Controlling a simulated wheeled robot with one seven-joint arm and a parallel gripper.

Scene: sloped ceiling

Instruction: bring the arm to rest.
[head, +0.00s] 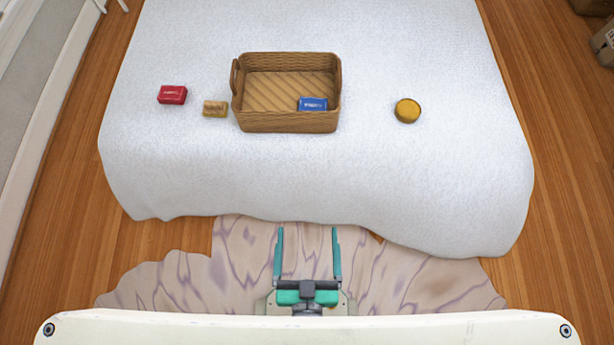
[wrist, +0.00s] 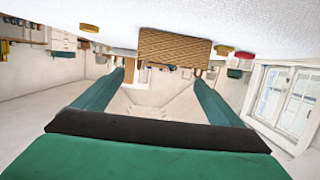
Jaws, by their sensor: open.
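My gripper (head: 308,232) is in the lower middle of the head view, in front of the near edge of the white-covered surface. Its two teal fingers are wide apart with nothing between them. In the wrist view the fingers (wrist: 160,80) show from behind, open and empty. The wrist picture looks upside down, with the white surface along its top. The gripper is apart from the basket and from the other objects.
A white-covered surface (head: 400,190) bears a wicker basket (head: 290,122) holding a blue box (head: 313,104). A red box (head: 172,95) and a tan box (head: 215,108) lie left of it, a round yellow tin (head: 407,110) right. Cardboard boxes (head: 604,42) stand far right.

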